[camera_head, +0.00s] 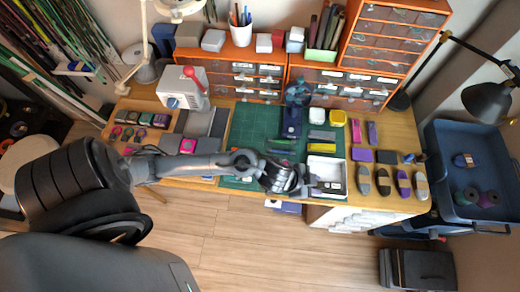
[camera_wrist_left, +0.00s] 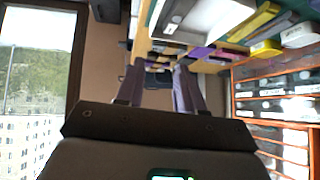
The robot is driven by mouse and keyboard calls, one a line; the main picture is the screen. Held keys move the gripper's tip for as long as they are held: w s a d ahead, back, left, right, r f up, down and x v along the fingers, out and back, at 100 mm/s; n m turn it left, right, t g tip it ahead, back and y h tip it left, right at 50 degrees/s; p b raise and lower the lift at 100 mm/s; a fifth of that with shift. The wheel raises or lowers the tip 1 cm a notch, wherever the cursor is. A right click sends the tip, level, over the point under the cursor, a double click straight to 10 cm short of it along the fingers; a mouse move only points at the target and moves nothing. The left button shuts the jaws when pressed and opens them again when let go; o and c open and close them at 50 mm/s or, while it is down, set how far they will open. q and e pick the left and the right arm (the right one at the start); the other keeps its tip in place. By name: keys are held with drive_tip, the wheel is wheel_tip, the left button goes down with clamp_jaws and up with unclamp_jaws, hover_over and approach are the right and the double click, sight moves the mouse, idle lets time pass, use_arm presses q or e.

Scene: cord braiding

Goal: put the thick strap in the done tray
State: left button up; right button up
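I cannot tell which piece is the thick strap. Several rolled straps lie in a row at the table's right front: grey (camera_head: 364,181), dark (camera_head: 383,181), purple (camera_head: 403,183) and beige (camera_head: 421,186). A white tray (camera_head: 343,164) with a few small pieces inside sits at the green mat's right front. I cannot tell whether it or the blue bin (camera_head: 440,150) is the done tray. My left gripper (camera_head: 311,184) is over the tray's left edge, partly hiding it. In the left wrist view its two fingers (camera_wrist_left: 158,88) are apart with nothing visible between them. My right gripper is not in view.
The blue bin at the right holds a strap and dark spools. A dark blue stand (camera_head: 292,120) rises from the green mat (camera_head: 250,125). Drawer cabinets (camera_head: 385,50) line the back. A black lamp (camera_head: 488,102) overhangs the right. The floor in front is mostly clear.

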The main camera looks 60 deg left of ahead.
use_arm(q)
drive_tip(key=s+a+n+g+y, duration=0.1)
drive_tip(key=s+a, duration=0.3)
drive_tip(key=s, duration=0.4)
drive_tip(key=s+a+r+n+g+y, duration=0.1)
drive_tip(key=s+a+n+g+y, duration=0.1)
drive_tip(key=s, duration=0.6)
drive_tip(key=shift+a+r+n+g, duration=0.2)
drive_tip(key=shift+a+n+g, duration=0.4)
drive_tip(key=shift+a+n, duration=0.35)
wheel_tip(320, 180, up, 28)
drive_tip(key=p, duration=2.8)
drive_tip(key=shift+r, duration=0.15)
drive_tip(key=shift+o, duration=0.2)
